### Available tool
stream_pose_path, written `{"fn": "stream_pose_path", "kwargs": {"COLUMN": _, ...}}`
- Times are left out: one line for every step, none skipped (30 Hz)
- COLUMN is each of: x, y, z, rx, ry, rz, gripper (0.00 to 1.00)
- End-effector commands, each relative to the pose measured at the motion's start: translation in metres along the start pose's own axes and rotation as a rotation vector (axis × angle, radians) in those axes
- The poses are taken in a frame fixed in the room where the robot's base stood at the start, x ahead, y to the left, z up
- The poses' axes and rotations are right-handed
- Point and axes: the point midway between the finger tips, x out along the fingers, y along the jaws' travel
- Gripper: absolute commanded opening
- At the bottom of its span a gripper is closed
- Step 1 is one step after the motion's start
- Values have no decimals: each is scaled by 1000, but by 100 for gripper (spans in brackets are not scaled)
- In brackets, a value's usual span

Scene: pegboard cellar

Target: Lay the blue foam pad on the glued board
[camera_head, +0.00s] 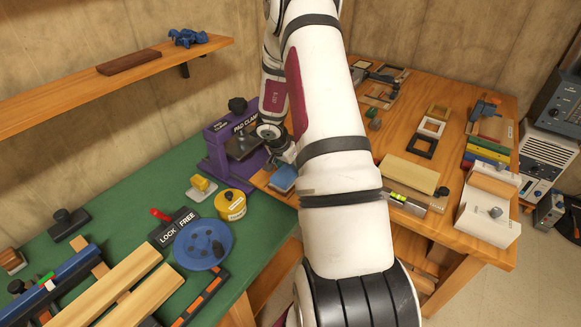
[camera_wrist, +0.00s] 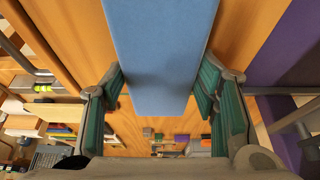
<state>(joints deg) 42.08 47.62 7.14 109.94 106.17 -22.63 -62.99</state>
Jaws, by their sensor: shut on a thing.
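The blue foam pad (camera_head: 284,178) is in my gripper (camera_head: 280,163), beside the purple pad clamp (camera_head: 215,150). In the wrist view the pad (camera_wrist: 160,45) sits between the two green-lined fingers of my gripper (camera_wrist: 160,88), which is shut on it. An orange-brown wooden board (camera_head: 262,182) shows partly beside the pad, next to the clamp. I cannot tell whether it is the glued board, since no glue is visible. My arm hides part of this area. I cannot tell whether the pad touches anything below.
A yellow round tin (camera_head: 230,205), a small yellow block (camera_head: 202,187) and a blue disc (camera_head: 203,244) stand on the green bench top (camera_head: 125,195). A lock/free lever plate (camera_head: 174,227) lies near them. The wooden table (camera_head: 400,135) at right holds frames and blocks.

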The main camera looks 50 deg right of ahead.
Motion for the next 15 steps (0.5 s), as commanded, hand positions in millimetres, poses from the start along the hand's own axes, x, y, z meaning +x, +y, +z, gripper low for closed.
{"fn": "stream_pose_path", "kwargs": {"x": 2, "y": 0, "z": 1, "rx": 0, "ry": -1, "rz": 1, "gripper": 35}}
{"fn": "stream_pose_path", "kwargs": {"x": 2, "y": 0, "z": 1, "rx": 0, "ry": -1, "rz": 1, "gripper": 56}}
{"fn": "stream_pose_path", "kwargs": {"x": 2, "y": 0, "z": 1, "rx": 0, "ry": 0, "rz": 1, "gripper": 66}}
{"fn": "stream_pose_path", "kwargs": {"x": 2, "y": 0, "z": 1, "rx": 0, "ry": 0, "rz": 1, "gripper": 72}}
{"fn": "stream_pose_path", "kwargs": {"x": 2, "y": 0, "z": 1, "rx": 0, "ry": -1, "rz": 1, "gripper": 74}}
{"fn": "stream_pose_path", "kwargs": {"x": 2, "y": 0, "z": 1, "rx": 0, "ry": 0, "rz": 1, "gripper": 74}}
{"fn": "stream_pose_path", "kwargs": {"x": 2, "y": 0, "z": 1, "rx": 0, "ry": 0, "rz": 1, "gripper": 74}}
{"fn": "stream_pose_path", "kwargs": {"x": 2, "y": 0, "z": 1, "rx": 0, "ry": 0, "rz": 1, "gripper": 74}}
{"fn": "stream_pose_path", "kwargs": {"x": 2, "y": 0, "z": 1, "rx": 0, "ry": 0, "rz": 1, "gripper": 74}}
{"fn": "stream_pose_path", "kwargs": {"x": 2, "y": 0, "z": 1, "rx": 0, "ry": 0, "rz": 1, "gripper": 74}}
{"fn": "stream_pose_path", "kwargs": {"x": 2, "y": 0, "z": 1, "rx": 0, "ry": 0, "rz": 1, "gripper": 74}}
{"fn": "stream_pose_path", "kwargs": {"x": 2, "y": 0, "z": 1, "rx": 0, "ry": 0, "rz": 1, "gripper": 74}}
{"fn": "stream_pose_path", "kwargs": {"x": 2, "y": 0, "z": 1, "rx": 0, "ry": 0, "rz": 1, "gripper": 74}}
{"fn": "stream_pose_path", "kwargs": {"x": 1, "y": 0, "z": 1, "rx": 0, "ry": 0, "rz": 1, "gripper": 74}}
{"fn": "stream_pose_path", "kwargs": {"x": 0, "y": 0, "z": 0, "rx": 0, "ry": 0, "rz": 0, "gripper": 74}}
